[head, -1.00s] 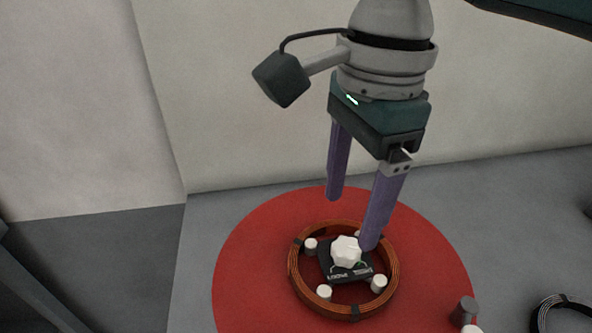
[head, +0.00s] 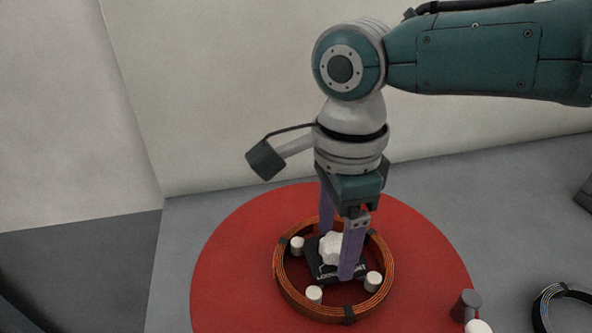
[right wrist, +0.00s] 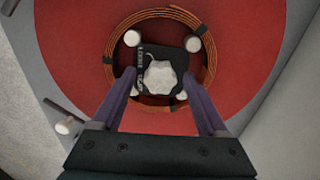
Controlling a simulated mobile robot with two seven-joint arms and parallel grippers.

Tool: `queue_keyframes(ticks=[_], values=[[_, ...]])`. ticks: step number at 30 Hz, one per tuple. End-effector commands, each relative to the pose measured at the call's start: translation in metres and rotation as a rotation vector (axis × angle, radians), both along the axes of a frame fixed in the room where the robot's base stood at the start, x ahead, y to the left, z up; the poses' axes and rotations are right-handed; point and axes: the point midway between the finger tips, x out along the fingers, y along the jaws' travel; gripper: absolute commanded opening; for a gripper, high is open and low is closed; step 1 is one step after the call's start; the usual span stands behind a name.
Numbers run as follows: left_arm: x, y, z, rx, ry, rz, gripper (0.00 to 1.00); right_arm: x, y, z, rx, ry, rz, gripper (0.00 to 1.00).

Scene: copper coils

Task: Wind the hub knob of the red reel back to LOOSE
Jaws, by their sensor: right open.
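The red reel (head: 230,255) lies flat, a wide red disc. A copper coil (head: 283,290) sits around its hub, among white pegs. The white lobed hub knob (head: 329,250) stands on a black square plate (head: 326,271) with lettering, partly hidden by a finger. It also shows in the right wrist view (right wrist: 160,77). My right gripper (head: 337,251) points down, its purple fingers on either side of the knob. In the right wrist view the gripper (right wrist: 159,75) is open, with gaps between fingers and knob. I cannot read the knob's setting. My left gripper is not in view.
A dark coil (head: 548,306) lies on the grey surface to the right. A pale wall (head: 230,90) rises close behind the reel.

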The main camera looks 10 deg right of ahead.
Motion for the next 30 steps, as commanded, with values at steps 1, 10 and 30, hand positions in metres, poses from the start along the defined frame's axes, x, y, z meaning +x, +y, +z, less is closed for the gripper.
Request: queue_keyframes(ticks=[1,10,30], values=[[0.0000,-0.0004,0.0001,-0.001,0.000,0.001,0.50,-0.0001,0.0001,-0.0001,0.000,0.000,0.000,0.77],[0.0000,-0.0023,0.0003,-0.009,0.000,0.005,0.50,-0.0002,-0.0001,0.0003,0.000,0.000,0.001,0.56],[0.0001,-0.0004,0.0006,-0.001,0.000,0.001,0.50,-0.0003,-0.0001,0.0008,0.000,0.001,0.002,0.00]])
